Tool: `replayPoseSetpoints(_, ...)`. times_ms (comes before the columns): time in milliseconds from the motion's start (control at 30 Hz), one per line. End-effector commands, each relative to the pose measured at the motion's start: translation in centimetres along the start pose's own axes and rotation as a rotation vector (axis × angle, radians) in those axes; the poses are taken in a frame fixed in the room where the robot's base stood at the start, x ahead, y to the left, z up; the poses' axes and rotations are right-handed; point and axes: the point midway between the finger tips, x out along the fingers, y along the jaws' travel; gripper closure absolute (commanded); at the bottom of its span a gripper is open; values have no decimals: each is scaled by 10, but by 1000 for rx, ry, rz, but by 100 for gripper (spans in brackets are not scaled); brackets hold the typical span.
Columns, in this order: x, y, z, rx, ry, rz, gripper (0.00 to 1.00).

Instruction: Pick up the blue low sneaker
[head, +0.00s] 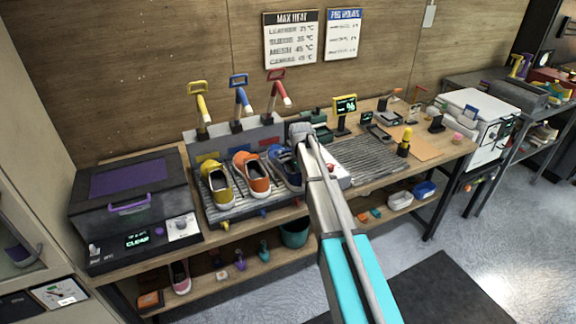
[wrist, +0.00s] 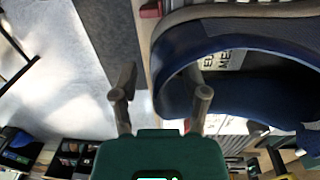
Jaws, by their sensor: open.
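The blue low sneaker (head: 281,158) is the rightmost of three shoes on the ribbed rack in the head view, partly covered by my arm. In the wrist view the blue sneaker (wrist: 168,60) fills the right side, its opening and printed insole showing. My gripper (wrist: 160,70) is open, with its fingers apart. In the wrist view the shoe's rounded blue end lies between the fingers: one finger is over the opening, the other outside the shoe. I cannot tell whether either touches it. My arm hides the fingertips in the head view.
An orange sneaker (head: 251,173) and a yellow sneaker (head: 216,183) stand left of the blue one. Yellow, blue and red-handled levers rise behind the rack. A purple-lidded machine (head: 131,205) is at left. A ribbed grey mat (head: 368,161) lies to the right.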

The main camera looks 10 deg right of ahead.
Motion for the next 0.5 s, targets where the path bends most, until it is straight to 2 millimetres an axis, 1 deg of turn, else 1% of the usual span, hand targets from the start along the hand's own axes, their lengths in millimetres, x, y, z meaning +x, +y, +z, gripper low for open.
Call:
replayPoseSetpoints(200,0,0,0,0,0,0,41)
replayPoseSetpoints(467,0,0,0,0,0,0,90)
replayPoseSetpoints(500,0,0,0,0,0,0,97)
